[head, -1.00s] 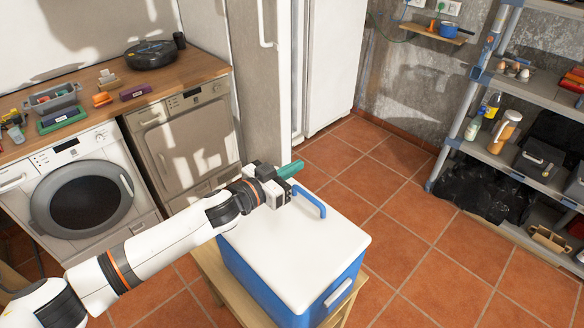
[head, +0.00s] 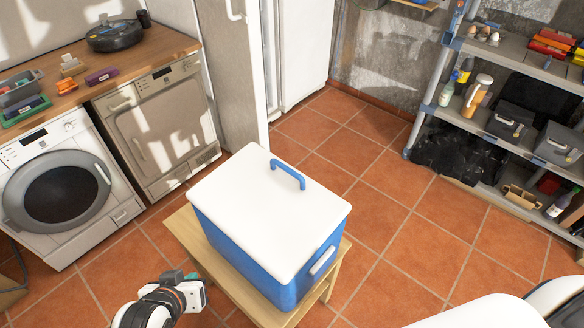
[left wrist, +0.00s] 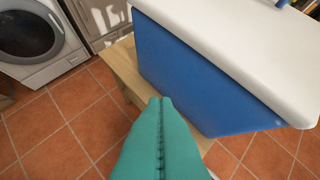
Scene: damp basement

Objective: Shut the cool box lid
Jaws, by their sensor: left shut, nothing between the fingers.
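The blue cool box (head: 240,240) stands on a low wooden table (head: 184,228). Its white lid (head: 265,215) lies flat on the box, with no gap that I can see, and has a blue handle (head: 288,172) at its far edge. My left gripper (head: 192,275) is beside the table's left side, lower than the lid and apart from the box. In the left wrist view its green fingers (left wrist: 160,104) are together and empty, pointing at the wooden table below the blue box wall (left wrist: 195,80). My right gripper is not in view.
A washing machine (head: 60,190) and a dryer (head: 160,130) stand under a worktop at the left. A tall white fridge (head: 300,50) stands at the back. A grey shelf unit (head: 480,90) is at the right. The tiled floor between is clear.

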